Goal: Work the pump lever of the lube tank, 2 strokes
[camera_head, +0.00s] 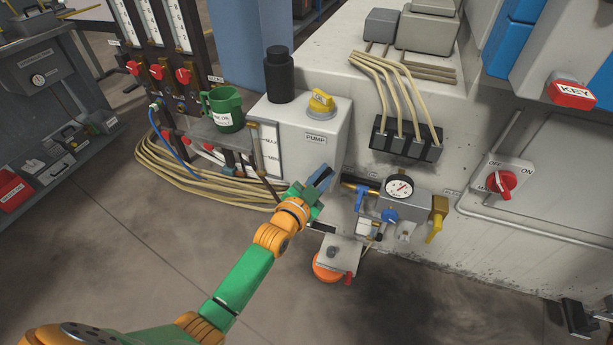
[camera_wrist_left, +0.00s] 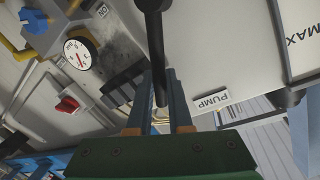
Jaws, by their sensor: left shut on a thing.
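The lube tank (camera_head: 312,120) is a pale box with a yellow cap and a PUMP label, at the centre of the head view. My left gripper (camera_head: 319,180) is at its front, below the label. In the left wrist view, the black pump lever (camera_wrist_left: 156,45) runs down between the two fingers of my left gripper (camera_wrist_left: 160,90), which is shut on it. The PUMP label (camera_wrist_left: 211,101) shows right of the fingers there. In the head view my gripper hides the held part of the lever. My right gripper is in neither view.
A pressure gauge (camera_head: 398,187) with blue and yellow valves is close to the right of my gripper. An orange round object (camera_head: 328,268) is below it. A green jug (camera_head: 223,108) stands left of the tank, above coiled hoses (camera_head: 190,178). The floor in front is open.

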